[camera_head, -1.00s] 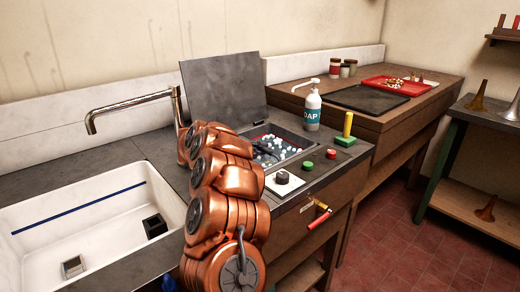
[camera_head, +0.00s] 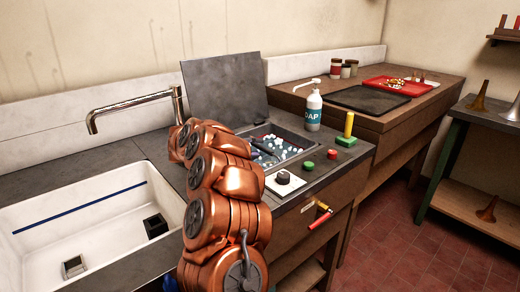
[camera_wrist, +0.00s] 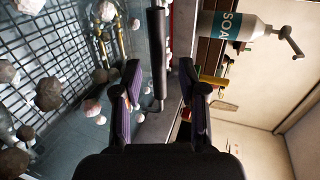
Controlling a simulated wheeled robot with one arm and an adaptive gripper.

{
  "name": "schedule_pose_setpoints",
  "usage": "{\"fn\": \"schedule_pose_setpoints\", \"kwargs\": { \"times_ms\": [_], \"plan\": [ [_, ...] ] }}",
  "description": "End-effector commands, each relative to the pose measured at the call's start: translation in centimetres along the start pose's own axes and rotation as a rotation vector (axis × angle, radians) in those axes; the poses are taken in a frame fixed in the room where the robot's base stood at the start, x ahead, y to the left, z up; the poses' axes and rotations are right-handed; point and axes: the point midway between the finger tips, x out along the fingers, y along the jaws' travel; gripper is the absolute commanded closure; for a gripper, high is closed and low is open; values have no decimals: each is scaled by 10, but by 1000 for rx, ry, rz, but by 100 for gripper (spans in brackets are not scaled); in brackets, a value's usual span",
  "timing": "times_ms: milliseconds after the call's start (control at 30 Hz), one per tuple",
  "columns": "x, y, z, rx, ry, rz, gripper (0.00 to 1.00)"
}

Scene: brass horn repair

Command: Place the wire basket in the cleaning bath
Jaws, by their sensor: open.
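The cleaning bath (camera_head: 302,147) is a rectangular basin sunk in the dark counter, with pale bubbles inside and a raised lid (camera_head: 225,88) behind it. In the wrist view, the wire basket's dark mesh (camera_wrist: 62,38) shows at the left among bubbles, apparently within the bath. A dark bar with a rounded grip (camera_wrist: 157,55), probably the basket's handle, lies ahead between my fingers. My gripper (camera_wrist: 160,84) is open over the bath, and its fingers appear clear of the bar. In the head view, my arm hides part of the bath and the basket is hard to make out.
A soap bottle (camera_head: 313,110) stands at the bath's back right corner. A yellow-handled block (camera_head: 347,132), red and green buttons (camera_head: 308,166) and a dial (camera_head: 283,178) sit along the right and front. The white sink (camera_head: 85,225) and faucet (camera_head: 130,104) are left.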

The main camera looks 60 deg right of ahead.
Motion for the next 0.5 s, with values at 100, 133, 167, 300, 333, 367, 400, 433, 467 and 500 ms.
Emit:
{"fn": "schedule_pose_setpoints", "kwargs": {
  "times_ms": [100,133,167,300,333,367,400,433,467,500],
  "plan": [
    [-26,1,2,-1,-4,1,58],
    [-31,1,2,0,-4,1,58],
    [-37,1,2,0,-5,1,58],
    [-61,0,1,2,-2,1,58],
    [-65,0,1,2,-2,1,58],
    [-69,0,1,1,-3,1,58],
    [-74,0,1,1,-3,0,58],
    [-76,0,1,1,-3,0,58],
    [-79,0,1,1,-2,0,58],
    [-82,0,1,1,-2,0,58]
  ]
}}
